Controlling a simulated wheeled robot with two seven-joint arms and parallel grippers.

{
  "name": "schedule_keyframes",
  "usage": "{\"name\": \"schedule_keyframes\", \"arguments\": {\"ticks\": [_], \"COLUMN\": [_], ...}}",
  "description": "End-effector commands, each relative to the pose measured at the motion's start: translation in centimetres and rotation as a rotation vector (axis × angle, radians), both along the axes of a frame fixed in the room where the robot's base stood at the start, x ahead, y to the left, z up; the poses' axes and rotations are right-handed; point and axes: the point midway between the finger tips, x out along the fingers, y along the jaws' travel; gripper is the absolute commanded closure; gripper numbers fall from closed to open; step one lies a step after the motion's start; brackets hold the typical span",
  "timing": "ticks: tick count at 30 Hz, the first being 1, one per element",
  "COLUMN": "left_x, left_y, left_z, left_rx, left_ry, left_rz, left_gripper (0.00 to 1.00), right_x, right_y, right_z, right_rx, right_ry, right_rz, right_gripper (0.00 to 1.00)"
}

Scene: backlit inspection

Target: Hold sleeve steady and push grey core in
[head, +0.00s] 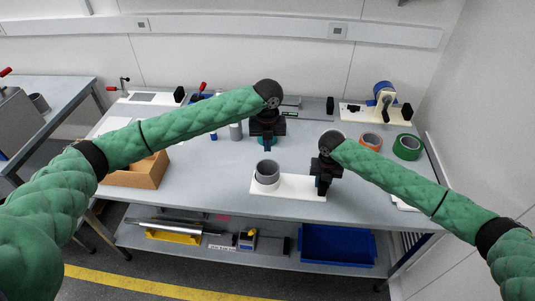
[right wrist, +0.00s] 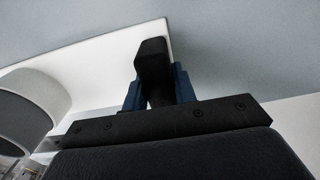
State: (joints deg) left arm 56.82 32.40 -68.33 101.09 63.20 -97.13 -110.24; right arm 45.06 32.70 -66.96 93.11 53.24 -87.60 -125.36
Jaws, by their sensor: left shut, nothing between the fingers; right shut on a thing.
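The grey core (head: 267,168) is a hollow cylinder standing upright in the low white sleeve (head: 266,185), with much of it showing above the rim. The sleeve is on a white board (head: 295,190) near the table's front edge. In the right wrist view, the core (right wrist: 18,125) and sleeve (right wrist: 48,92) are at the left edge. My right gripper (head: 321,190) is shut on a black upright block (right wrist: 152,62) at the board's right end. My left gripper (head: 267,143) is shut and empty, behind the core in the picture and apart from it.
A cardboard box (head: 140,178) is at the left of the table. A grey cylinder (head: 236,131) stands left of my left gripper.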

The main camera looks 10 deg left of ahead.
Motion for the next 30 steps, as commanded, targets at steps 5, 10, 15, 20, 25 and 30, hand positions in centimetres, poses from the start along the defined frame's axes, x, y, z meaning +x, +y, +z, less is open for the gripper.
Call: {"name": "schedule_keyframes", "arguments": {"ticks": [5, 10, 15, 20, 25, 30], "left_x": [0.0, 0.0, 0.0, 0.0, 0.0, 0.0], "left_y": [0.0, 0.0, 0.0, 0.0, 0.0, -0.1], "left_z": [3.1, 4.8, 5.5, 5.5, 5.1, 1.9], "left_rx": [0.000, -0.001, 0.000, 0.000, 0.000, 0.000], "left_ry": [-0.001, 0.001, 0.001, 0.001, 0.002, 0.004], "left_rz": [0.000, 0.001, 0.000, 0.000, 0.001, 0.002], "left_gripper": [1.00, 1.00, 1.00, 1.00, 1.00, 1.00], "right_x": [0.0, 0.0, 0.0, 0.0, 0.0, 0.0], "right_y": [0.0, 0.0, 0.0, 0.0, 0.0, 0.0], "right_z": [-0.1, -0.1, -0.1, -0.1, -0.1, -0.1], "right_rx": [0.000, 0.000, 0.000, 0.000, 0.000, 0.000], "right_ry": [0.001, 0.001, 0.001, 0.001, 0.001, 0.001], "right_rz": [0.000, 0.000, 0.000, 0.000, 0.000, 0.000], "right_gripper": [1.00, 1.00, 1.00, 1.00, 1.00, 1.00]}}
